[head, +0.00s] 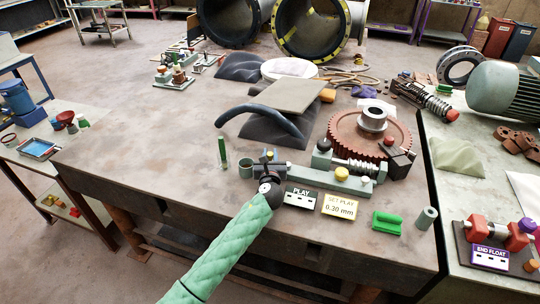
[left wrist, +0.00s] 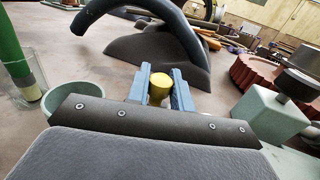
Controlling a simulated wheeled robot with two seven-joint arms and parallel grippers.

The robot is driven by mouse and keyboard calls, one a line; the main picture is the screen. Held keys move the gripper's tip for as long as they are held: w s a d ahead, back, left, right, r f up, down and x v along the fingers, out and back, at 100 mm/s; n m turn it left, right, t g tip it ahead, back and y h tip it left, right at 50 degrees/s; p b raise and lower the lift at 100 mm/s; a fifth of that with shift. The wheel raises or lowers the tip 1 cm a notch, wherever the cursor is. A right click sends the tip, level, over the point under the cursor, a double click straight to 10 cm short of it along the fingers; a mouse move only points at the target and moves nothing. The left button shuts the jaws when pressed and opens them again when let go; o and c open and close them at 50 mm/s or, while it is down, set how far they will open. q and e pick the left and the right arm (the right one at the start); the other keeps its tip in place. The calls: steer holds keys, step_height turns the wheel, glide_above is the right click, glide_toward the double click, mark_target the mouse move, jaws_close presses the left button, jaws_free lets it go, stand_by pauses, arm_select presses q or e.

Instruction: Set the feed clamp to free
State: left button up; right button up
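A worm-gear fixture stands on the table, with a red-brown gear wheel (head: 370,134), a worm shaft (head: 354,163) and a green bar (head: 350,185). A yellow knob (head: 341,173) sits on the bar. I read no label naming the feed clamp. My left gripper (head: 268,157) is at the fixture's left end. In the left wrist view its two blue fingers (left wrist: 161,92) stand apart, one on each side of a yellow-topped knob (left wrist: 159,84). The knob about fills the gap; I cannot tell whether the fingers press on it. My right gripper is not in view.
A green cup (head: 246,168) and a green pen-like stick (head: 222,150) stand just left of the gripper. A dark curved handle (head: 262,112) arches behind it. A PLAY sign (head: 301,197) and a SET PLAY card (head: 339,206) stand in front. The left tabletop is clear.

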arm_select(q)
jaws_close()
steer(key=shift+s, duration=0.1)
steer(key=y, duration=0.1)
steer(key=n+y, duration=0.1)
steer(key=shift+s+n+y, duration=0.3)
steer(key=shift+s, duration=0.05)
steer(key=shift+s+a+n+g+y, duration=0.15)
steer(key=shift+s+n+g+y, duration=0.2)
steer(key=shift+n+y, duration=0.4)
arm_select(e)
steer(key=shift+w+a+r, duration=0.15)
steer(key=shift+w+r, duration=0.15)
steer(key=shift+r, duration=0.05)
arm_select(q)
steer(key=o, duration=0.6)
jaws_free()
steer(key=shift+c, duration=0.2)
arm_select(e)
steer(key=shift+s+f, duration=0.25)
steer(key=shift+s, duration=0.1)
